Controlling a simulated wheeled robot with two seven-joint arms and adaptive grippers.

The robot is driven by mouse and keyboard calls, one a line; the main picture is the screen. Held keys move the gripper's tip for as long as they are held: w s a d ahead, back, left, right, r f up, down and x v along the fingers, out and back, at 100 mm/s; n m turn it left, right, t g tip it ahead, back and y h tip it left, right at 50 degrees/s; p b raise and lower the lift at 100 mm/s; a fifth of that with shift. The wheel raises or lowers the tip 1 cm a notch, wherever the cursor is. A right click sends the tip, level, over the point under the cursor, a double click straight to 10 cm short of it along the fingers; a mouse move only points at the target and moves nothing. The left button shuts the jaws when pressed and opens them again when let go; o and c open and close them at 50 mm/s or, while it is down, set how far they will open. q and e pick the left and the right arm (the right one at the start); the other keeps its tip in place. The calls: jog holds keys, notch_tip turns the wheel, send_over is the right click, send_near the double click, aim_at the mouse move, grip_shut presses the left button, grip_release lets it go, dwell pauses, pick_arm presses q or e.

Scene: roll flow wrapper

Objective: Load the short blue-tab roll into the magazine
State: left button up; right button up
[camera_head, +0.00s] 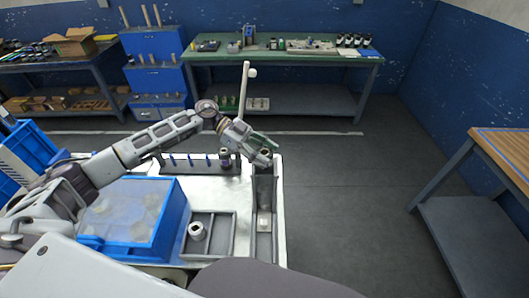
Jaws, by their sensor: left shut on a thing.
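My left gripper (262,156) reaches in from the left over the far end of the narrow dark channel, which looks like the magazine (275,205). It is shut on a small roll, mostly hidden by the fingers; I cannot tell its tab colour or whether it touches the channel. A light grey piece (264,222) lies in the channel's near part. A short pale roll (196,231) stands in the dark-framed tray (233,237) left of the channel. Another roll-like piece (225,156) stands near the row of blue-tipped pegs (191,160). My right gripper is not in view.
A blue bin (170,222) with a cloudy cover stands left of the tray on the white worktop. An empty-looking table (500,150) is at the right. A green-topped bench (300,55) with tools stands at the back. The floor right of the worktop is clear.

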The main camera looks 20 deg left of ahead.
pick_arm(q)
jog(key=shift+f, duration=1.8)
dwell(1.3)
jog(key=o, duration=1.2)
jog(key=shift+a, duration=0.15)
jog(key=shift+v, duration=5.9)
jog(key=shift+f, duration=0.1)
